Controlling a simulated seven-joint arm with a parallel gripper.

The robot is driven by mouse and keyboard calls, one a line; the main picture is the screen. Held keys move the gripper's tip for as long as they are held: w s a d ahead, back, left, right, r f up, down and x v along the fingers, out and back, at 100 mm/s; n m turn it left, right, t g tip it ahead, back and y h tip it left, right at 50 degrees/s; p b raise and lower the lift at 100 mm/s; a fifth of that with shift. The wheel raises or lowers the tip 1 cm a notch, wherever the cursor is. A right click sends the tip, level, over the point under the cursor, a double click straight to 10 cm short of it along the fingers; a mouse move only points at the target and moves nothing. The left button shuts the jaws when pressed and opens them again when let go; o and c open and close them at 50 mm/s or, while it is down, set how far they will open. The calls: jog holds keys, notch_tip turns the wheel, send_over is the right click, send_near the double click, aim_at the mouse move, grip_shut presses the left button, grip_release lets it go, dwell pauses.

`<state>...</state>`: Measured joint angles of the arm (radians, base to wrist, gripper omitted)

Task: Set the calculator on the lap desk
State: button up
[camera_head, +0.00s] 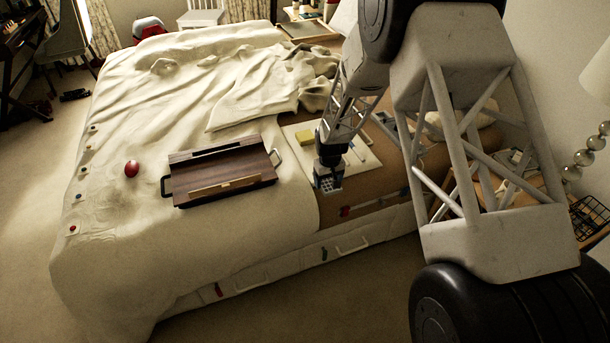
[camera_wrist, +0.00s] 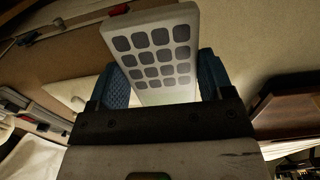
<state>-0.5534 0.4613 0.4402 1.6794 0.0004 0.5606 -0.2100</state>
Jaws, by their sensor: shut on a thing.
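The calculator (camera_wrist: 152,55) is white with rows of grey keys. In the wrist view it stands between the two blue fingers of my gripper (camera_wrist: 155,85), which is shut on it. In the head view my gripper (camera_head: 328,178) holds the calculator (camera_head: 327,184) by the right part of the bed, to the right of the lap desk.
A white board (camera_head: 365,158) with a yellow block (camera_head: 305,138) lies behind my gripper. A red ball-like object (camera_head: 132,168) sits on the bedcover left of the lap desk. Rumpled bedding (camera_head: 270,85) lies behind it. A lamp and wire basket (camera_head: 590,215) are at the right.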

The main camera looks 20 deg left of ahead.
jog(key=w+d+r+m, duration=0.3)
jog(key=w+d, duration=0.3)
jog(key=d, duration=0.4)
jog(key=w+d+r+m, duration=0.35)
jog(key=w+d, duration=0.25)
jog(key=d, duration=0.4)
jog(key=w+d+r+m, duration=0.35)
jog(key=w+d, duration=0.25)
jog(key=d, duration=0.4)
jog(key=s+a+f+n, duration=0.1)
jog(key=s+a+n, duration=0.3)
jog(key=a, duration=0.8)
jog(key=s+a+n, duration=0.3)
jog(key=s+a, duration=0.2)
jog(key=a, duration=0.7)
jog(key=s+a+f+n, duration=0.1)
jog(key=s+a+n, duration=0.3)
jog(key=a, duration=0.8)
jog(key=s+a+f+n, duration=0.2)
jog(key=s+a+n, duration=0.6)
jog(key=s+a, duration=1.8)
jog(key=s, duration=0.3)
jog(key=shift+s+a+f, duration=0.15)
jog(key=shift+s, duration=0.1)
send_over(197, 177)
jog(key=shift+f, duration=0.75)
